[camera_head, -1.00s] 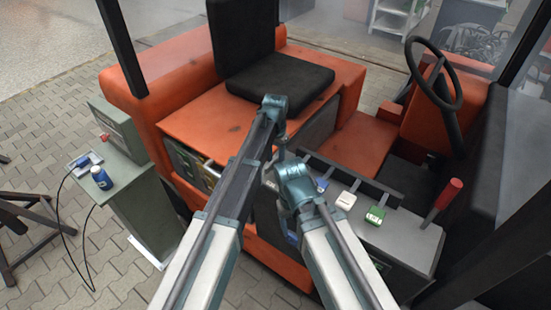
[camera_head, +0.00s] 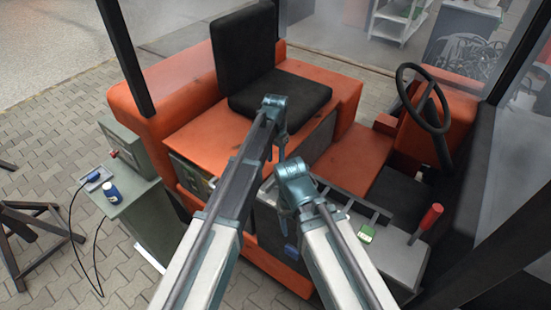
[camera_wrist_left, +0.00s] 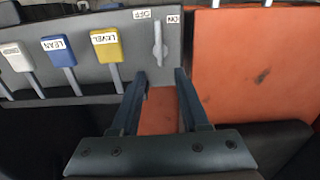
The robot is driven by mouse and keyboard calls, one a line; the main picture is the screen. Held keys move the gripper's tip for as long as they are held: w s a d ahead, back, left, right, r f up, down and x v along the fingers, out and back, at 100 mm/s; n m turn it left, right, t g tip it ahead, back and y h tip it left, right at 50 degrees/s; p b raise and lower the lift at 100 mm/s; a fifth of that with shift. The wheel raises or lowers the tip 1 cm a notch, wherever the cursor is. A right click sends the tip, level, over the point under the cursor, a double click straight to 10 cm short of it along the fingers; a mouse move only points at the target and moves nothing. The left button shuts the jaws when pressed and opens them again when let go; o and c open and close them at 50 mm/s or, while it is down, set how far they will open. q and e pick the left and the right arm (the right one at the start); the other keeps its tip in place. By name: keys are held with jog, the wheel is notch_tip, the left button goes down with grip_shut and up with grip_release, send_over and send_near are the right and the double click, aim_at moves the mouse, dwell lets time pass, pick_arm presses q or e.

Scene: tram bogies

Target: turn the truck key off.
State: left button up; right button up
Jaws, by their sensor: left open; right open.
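The truck key (camera_wrist_left: 158,42) shows in the left wrist view as a grey upright handle on a grey panel, between the OFF label (camera_wrist_left: 142,13) and the ON label (camera_wrist_left: 174,18). My left gripper (camera_wrist_left: 158,80) is open, with its two dark fingers apart; the key is beyond their tips, roughly in line with the gap, and looks untouched. In the head view the key is hidden behind my arms. My right gripper (camera_head: 294,185) is at the teal end of the right arm, beside the lever console (camera_head: 390,245); its fingers are hard to make out.
Yellow (camera_wrist_left: 106,44), blue (camera_wrist_left: 59,50) and white (camera_wrist_left: 17,56) levers stand beside the key. A red-handled lever (camera_head: 430,218), the steering wheel (camera_head: 424,98) and black seat (camera_head: 280,95) are on the orange truck. A grey cabinet (camera_head: 140,215) stands at left.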

pick_arm(q)
notch_tip(320, 180, up, 3)
jog(key=shift+f+p, duration=0.1)
jog(key=shift+p, duration=0.75)
pick_arm(e)
notch_tip(320, 180, up, 3)
jog(key=shift+f, duration=0.1)
pick_arm(q)
jog(key=s+a+f+n+b, duration=0.1)
jog(key=s+f+b, duration=0.3)
jog(key=s, duration=0.4)
jog(key=s+a+f+n+b, duration=0.1)
jog(key=s+a+f+b, duration=0.2)
jog(key=s, duration=0.6)
jog(key=s+a+f+n+y+b, duration=0.1)
jog(key=s+a+f+b, duration=0.1)
jog(key=s+f+b, duration=0.3)
jog(key=s+b, duration=0.1)
jog(key=s, duration=0.3)
jog(key=shift+a+f, duration=0.25)
jog(key=shift+f, duration=0.15)
pick_arm(e)
notch_tip(320, 180, down, 13)
pick_arm(q)
jog(key=shift+s, duration=0.15)
